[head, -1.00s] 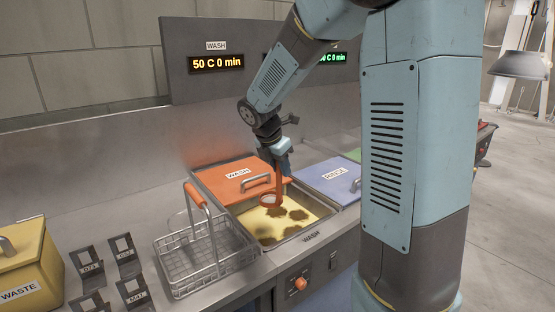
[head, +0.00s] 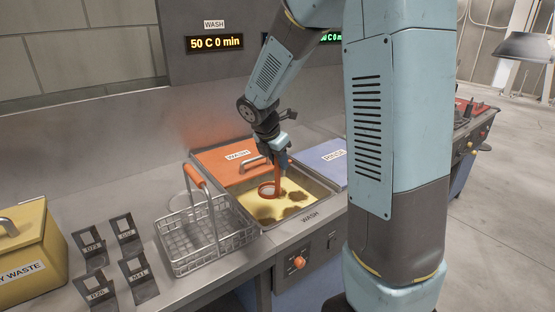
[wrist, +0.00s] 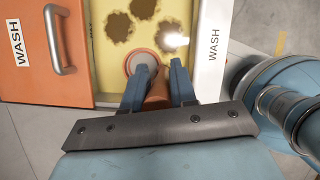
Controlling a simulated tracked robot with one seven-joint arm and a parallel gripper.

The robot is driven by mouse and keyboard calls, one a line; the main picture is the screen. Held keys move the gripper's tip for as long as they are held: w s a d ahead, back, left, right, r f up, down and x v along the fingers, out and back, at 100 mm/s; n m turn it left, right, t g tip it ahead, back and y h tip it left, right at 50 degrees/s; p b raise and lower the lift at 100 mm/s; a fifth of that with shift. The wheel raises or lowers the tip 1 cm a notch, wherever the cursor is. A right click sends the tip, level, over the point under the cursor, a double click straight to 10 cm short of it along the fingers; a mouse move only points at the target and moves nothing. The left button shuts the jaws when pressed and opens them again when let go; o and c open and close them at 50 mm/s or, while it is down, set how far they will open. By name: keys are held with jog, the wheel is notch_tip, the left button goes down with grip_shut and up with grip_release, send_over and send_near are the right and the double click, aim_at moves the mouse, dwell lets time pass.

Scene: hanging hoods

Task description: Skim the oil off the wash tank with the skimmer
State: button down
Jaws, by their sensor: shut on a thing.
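The wash tank (head: 245,208) holds yellowish liquid with several dark brown oil patches (head: 292,212) on it. Its orange lid (head: 222,158) is pushed back over the rear part. My gripper (head: 277,166) is shut on the orange handle of the skimmer (head: 277,178), which hangs down over the tank's open part. The skimmer's round ring head (head: 267,190) is at or just above the liquid; I cannot tell which. In the wrist view the two blue fingers (wrist: 158,85) flank the orange handle, and the oil patches (wrist: 119,26) lie beyond the ring.
A wire basket (head: 216,240) with an orange handle stands left of the tank. Several dark labelled holders (head: 138,278) and a yellow waste bin (head: 35,245) are farther left. The lidded rinse tank (head: 325,163) is to the right. Open floor lies at the far right.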

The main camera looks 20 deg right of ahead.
aim_at(277, 185)
jog(key=shift+f, duration=5.5)
